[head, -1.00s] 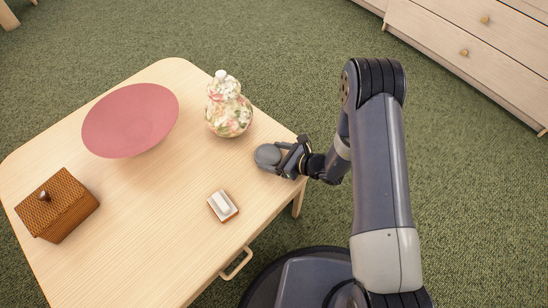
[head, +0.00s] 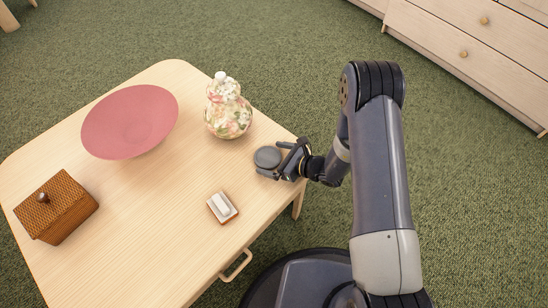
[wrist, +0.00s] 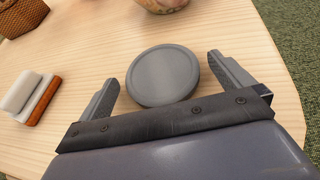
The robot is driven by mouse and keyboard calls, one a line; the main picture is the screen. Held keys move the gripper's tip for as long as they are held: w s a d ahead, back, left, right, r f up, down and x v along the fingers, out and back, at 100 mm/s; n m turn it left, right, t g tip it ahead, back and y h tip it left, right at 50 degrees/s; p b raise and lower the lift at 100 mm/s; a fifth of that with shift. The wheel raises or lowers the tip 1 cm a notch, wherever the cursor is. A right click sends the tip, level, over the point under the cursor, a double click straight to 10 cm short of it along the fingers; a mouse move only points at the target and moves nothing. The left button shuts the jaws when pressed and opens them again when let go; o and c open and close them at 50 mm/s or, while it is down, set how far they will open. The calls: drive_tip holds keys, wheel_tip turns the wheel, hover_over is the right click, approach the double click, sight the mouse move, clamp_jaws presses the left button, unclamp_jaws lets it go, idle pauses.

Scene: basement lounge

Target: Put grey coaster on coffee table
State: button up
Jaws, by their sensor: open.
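The grey coaster (head: 267,157) is a round disc lying flat on the light wood coffee table (head: 165,215), near its right edge. It also shows in the wrist view (wrist: 162,75). My gripper (head: 272,160) is low over the table at that edge. In the wrist view its two fingers (wrist: 164,78) are spread, one on each side of the coaster, with a visible gap on both sides. The gripper is open and holds nothing. Nothing hides the coaster in the wrist view.
A floral lidded jar (head: 228,112) stands just behind the coaster. A pink bowl (head: 130,122), a woven box (head: 57,207) and a small white and orange-brown block (head: 222,207) are also on the table. A drawer unit (head: 470,50) stands at the back right on green carpet.

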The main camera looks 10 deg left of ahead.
drive_tip(key=p+v, duration=0.2)
drive_tip(key=v, duration=1)
